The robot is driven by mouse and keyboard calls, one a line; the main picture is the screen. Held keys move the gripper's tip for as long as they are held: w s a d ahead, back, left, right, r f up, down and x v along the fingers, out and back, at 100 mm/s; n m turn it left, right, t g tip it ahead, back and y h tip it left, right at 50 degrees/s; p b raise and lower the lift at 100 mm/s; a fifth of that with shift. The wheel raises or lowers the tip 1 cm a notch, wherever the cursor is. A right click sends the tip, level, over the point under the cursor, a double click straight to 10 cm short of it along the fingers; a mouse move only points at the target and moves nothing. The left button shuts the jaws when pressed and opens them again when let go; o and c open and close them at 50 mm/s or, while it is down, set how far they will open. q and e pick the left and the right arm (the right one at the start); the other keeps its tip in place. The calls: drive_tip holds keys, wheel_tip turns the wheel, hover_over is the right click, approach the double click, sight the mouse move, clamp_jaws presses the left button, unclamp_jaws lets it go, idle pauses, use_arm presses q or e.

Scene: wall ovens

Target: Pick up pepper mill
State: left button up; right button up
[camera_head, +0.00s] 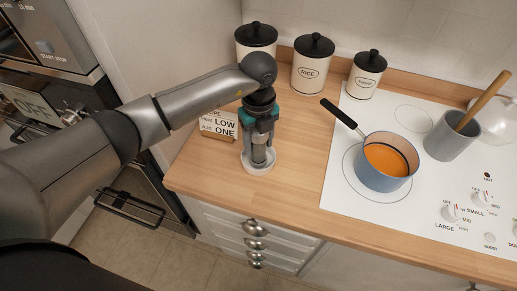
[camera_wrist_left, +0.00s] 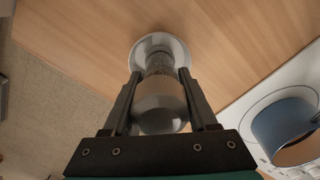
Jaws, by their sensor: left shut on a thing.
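The pepper mill (camera_head: 258,164) stands upright on the wooden counter near its left end, with a pale round base and a grey body. My left gripper (camera_head: 259,147) comes down on it from above and is shut around its upper part. In the left wrist view the mill (camera_wrist_left: 161,105) lies between the two fingers of the left gripper (camera_wrist_left: 163,100), with its round base (camera_wrist_left: 178,45) beyond them. The gripper hides the mill's top in the head view. My right gripper is not in view.
A recipe card (camera_head: 219,124) stands left of the mill. Black-lidded canisters (camera_head: 310,70) line the back. A blue pot (camera_head: 384,172) with orange contents sits on the white cooktop (camera_head: 340,190); its black handle (camera_head: 338,113) points toward the canisters. A grey utensil pot (camera_head: 450,138) stands further right.

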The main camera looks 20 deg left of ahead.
use_arm(q)
clamp_jaws()
drive_tip(key=shift+r, duration=0.1)
